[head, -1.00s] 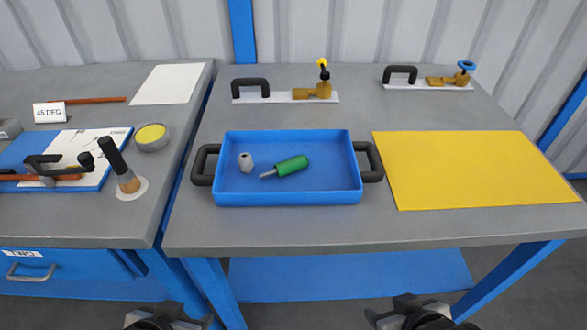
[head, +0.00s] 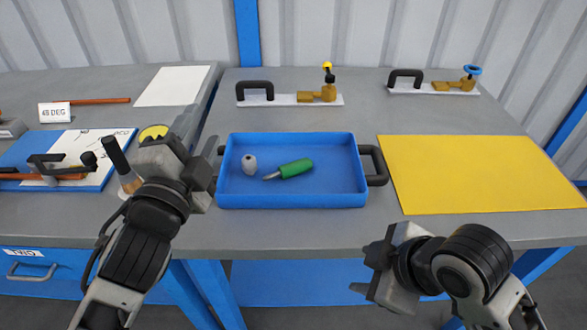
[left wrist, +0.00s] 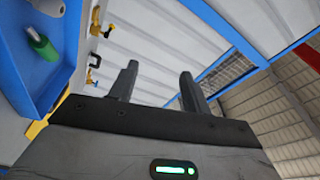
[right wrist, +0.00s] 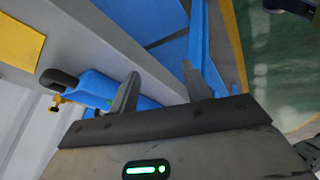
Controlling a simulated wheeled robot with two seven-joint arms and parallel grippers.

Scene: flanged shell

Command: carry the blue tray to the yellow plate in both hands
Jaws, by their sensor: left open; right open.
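The blue tray (head: 291,201) lies flat on the grey bench, with a dark handle at each end. The right handle (head: 374,165) is clear; the left handle is mostly hidden behind my left gripper. A green-handled tool (head: 293,169) and a small grey fitting (head: 249,164) lie in the tray. The yellow plate (head: 480,174) lies flat to the right of the tray. My left gripper (head: 205,165) is open and empty by the tray's left end; contact cannot be told. My right gripper (head: 372,272) is open and empty, in front of the bench edge, below the right handle. The tray also shows in the left wrist view (left wrist: 62,75).
Two brass valve pieces on white strips, one (head: 318,94) behind the tray and one (head: 455,84) further right, stand at the back. A second bench at left holds a black-handled stamp (head: 117,156), a yellow-topped tin (head: 153,132) and a clamp. The yellow plate is bare.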

